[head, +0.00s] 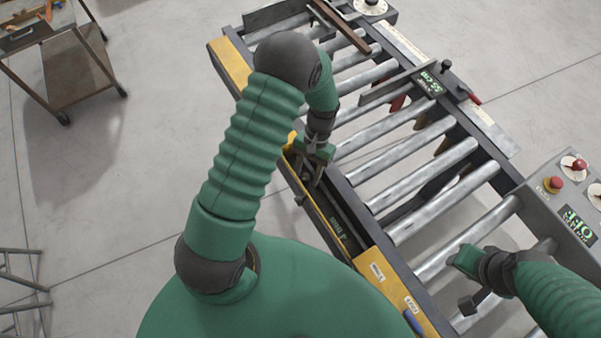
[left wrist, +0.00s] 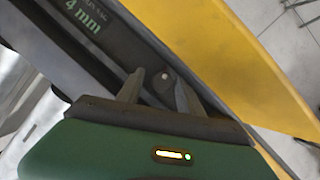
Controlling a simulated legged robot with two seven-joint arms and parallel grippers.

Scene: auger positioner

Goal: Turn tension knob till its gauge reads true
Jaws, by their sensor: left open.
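My left gripper (head: 309,180) points down into the dark channel along the conveyor's near side. In the left wrist view its two dark fingers (left wrist: 158,88) stand apart. A small round grey knob-like end (left wrist: 165,76) shows between them, with a dark part around it; I cannot tell whether the fingers touch it. A green readout in the channel shows "4 mm" (left wrist: 83,17); its smaller line is not legible. The readout also shows in the head view (head: 341,231). My right gripper (head: 462,283) hangs over the rollers at the lower right, and its jaw opening is unclear.
The roller conveyor (head: 413,130) has yellow side covers (head: 232,66). A control box (head: 548,205) with a red button (head: 553,183) and an "OFF" display stands at right. A second readout (head: 431,84) sits on the far rail. A cart (head: 75,70) stands upper left.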

